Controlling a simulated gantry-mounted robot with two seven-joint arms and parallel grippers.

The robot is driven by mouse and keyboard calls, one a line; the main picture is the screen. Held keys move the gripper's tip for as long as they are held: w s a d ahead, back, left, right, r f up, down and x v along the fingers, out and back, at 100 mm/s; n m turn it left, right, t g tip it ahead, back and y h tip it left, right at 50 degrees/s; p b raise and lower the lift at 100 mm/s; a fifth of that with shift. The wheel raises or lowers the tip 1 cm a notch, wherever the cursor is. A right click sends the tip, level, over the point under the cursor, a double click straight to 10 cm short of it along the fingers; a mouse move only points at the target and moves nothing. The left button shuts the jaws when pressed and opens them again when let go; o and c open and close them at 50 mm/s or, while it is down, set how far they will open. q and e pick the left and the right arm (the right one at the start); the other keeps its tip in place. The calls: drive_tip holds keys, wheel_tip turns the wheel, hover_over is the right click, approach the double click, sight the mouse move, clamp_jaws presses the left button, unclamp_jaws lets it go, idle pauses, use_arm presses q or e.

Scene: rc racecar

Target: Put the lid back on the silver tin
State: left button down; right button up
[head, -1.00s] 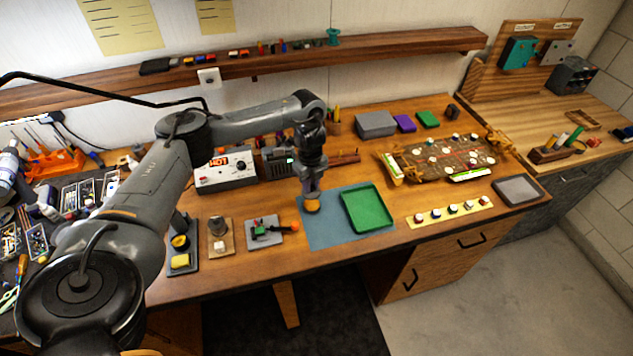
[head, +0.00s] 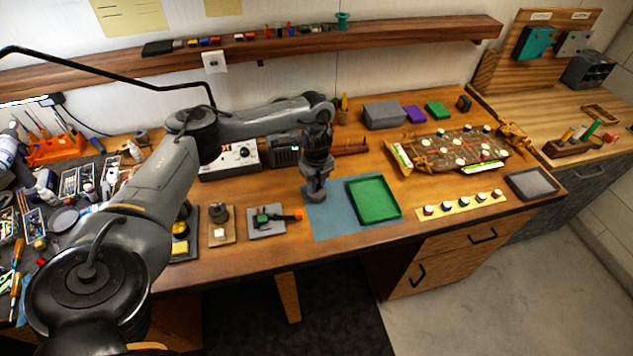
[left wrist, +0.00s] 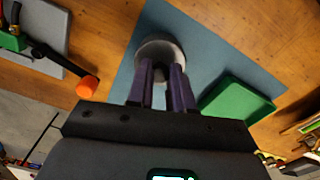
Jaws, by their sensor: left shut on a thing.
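My left gripper (head: 316,187) points down over the left part of the blue mat (head: 334,224). Its dark fingers are shut on a round grey metal piece (left wrist: 160,47), seen between and beyond the fingertips in the left wrist view. In the head view this round grey piece (head: 315,197) is low at the mat, mostly under the gripper. I cannot tell how much of it is lid and how much is tin, nor whether the lid is seated. My right gripper is not in view.
A green tray (head: 373,200) lies on the mat just right of the gripper. A grey plate with an orange-tipped tool (head: 267,218) lies to the left. A yellow strip (head: 463,204) with several round pieces and a wooden board model (head: 455,152) stand farther right.

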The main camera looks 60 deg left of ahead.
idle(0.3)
use_arm(q)
drive_tip(key=shift+p, duration=0.35)
idle(0.5)
drive_tip(key=shift+r+p, duration=0.1)
drive_tip(key=shift+p, duration=0.2)
idle(0.6)
drive_tip(key=shift+f, duration=0.25)
idle(0.7)
idle(0.4)
drive_tip(key=shift+p, duration=0.45)
idle(0.4)
drive_tip(key=c, duration=0.9)
unclamp_jaws()
drive_tip(key=o, duration=0.4)
